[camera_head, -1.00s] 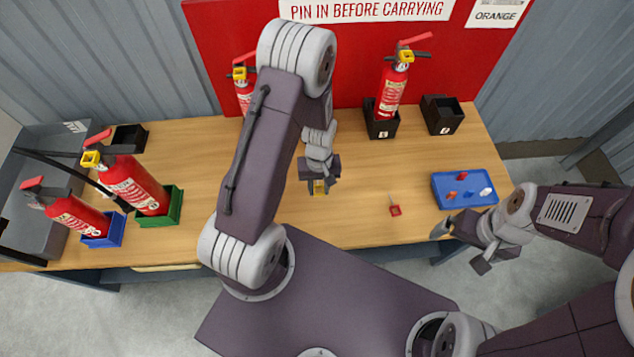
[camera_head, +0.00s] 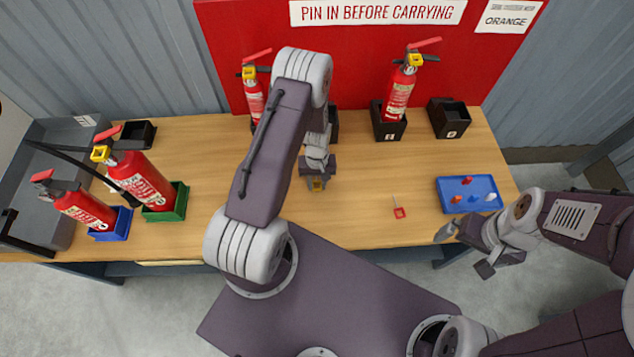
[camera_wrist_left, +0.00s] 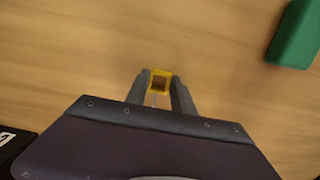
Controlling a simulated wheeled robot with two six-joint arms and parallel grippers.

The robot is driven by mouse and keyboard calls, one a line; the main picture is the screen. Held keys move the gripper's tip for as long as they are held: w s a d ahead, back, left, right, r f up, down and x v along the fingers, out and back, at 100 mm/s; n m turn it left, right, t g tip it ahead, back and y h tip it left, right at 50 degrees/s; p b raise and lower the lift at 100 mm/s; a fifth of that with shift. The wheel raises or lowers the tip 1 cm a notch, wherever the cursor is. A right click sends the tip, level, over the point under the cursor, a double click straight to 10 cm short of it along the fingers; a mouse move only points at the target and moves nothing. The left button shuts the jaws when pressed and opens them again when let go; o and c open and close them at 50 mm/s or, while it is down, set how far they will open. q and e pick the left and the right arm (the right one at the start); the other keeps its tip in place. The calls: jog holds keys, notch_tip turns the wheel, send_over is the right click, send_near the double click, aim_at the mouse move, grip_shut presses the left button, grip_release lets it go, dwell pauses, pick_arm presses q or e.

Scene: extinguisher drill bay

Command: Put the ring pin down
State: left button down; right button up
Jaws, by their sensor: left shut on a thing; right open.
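My left gripper (camera_head: 318,182) points down over the middle of the wooden table, shut on a yellow ring pin (camera_wrist_left: 159,82). In the left wrist view the pin's square yellow ring shows between the fingertips, with bare wood around it. I cannot tell whether the pin touches the table. A red ring pin (camera_head: 399,212) lies on the table to the right. My right gripper (camera_head: 462,247) is open and empty by the table's front right edge.
A blue tray (camera_head: 452,204) with small pieces lies at the right. Extinguishers stand in a green holder (camera_head: 180,203), a blue holder (camera_head: 122,226) and a black holder (camera_head: 389,131). An empty black holder (camera_head: 448,120) stands back right. The middle of the table (camera_head: 350,215) is clear.

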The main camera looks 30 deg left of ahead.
pick_arm(q)
jog(key=shift+f, duration=0.15)
jog(key=c, duration=1.1)
grip_release()
notch_tip(320, 180, up, 12)
notch_tip(320, 180, up, 6)
jog(key=r+m, duration=0.1)
jog(key=m, duration=0.2)
send_over(317, 184)
jog(key=s+d, duration=0.3)
jog(key=s+d+r+m, duration=0.1)
jog(key=s, duration=0.1)
jog(key=s+d+r+m+t, duration=0.1)
jog(key=s, duration=0.2)
jog(key=s+d+r+m, duration=0.1)
jog(key=s+r, duration=0.1)
jog(key=shift+s+d+t, duration=0.2)
jog(key=shift+s+t, duration=0.15)
jog(key=shift+t, duration=0.05)
jog(key=shift+s+r, duration=0.1)
